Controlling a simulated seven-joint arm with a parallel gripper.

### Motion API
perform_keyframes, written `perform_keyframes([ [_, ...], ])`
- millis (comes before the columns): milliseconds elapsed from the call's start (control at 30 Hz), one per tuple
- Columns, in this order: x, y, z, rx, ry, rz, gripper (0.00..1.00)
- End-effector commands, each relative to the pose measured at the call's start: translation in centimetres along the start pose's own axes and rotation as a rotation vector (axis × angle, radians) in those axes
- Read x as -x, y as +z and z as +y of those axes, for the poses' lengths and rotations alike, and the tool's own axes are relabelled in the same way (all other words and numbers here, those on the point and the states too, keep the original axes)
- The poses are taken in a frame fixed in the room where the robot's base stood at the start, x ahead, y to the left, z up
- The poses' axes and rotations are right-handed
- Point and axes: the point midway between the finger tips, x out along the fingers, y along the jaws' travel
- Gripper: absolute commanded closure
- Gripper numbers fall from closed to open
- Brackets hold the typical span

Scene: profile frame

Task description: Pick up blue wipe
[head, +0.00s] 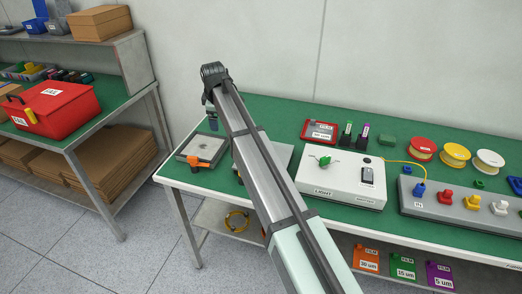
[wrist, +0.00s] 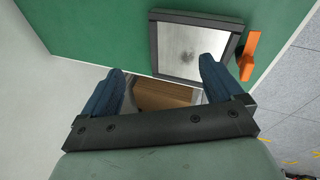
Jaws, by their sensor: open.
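I cannot make out a blue wipe in either view. My gripper (head: 212,118) is at the far left end of the green bench in the head view, partly hidden by my arm. In the wrist view its two dark blue fingers (wrist: 162,65) are spread apart with nothing held. A square dark-framed plate with a grey, smudged face (wrist: 187,48) lies on the bench just beyond the fingers. An orange clamp or knob (wrist: 250,56) sits at its side; it also shows in the head view (head: 205,161).
A brown box-like thing (wrist: 163,95) shows between the fingers, past the bench edge. A white light box (head: 341,180), a grey peg panel (head: 455,203) and spools (head: 455,155) stand to the right. A left bench holds a red case (head: 52,108).

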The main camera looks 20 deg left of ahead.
Motion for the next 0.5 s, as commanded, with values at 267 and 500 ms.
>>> perform_keyframes([
  [267,3.1,12.3,0.2,-0.162,-0.253,-0.123,0.06],
  [500,4.2,15.3,-0.3,-0.202,-0.328,-0.154,0.06],
])
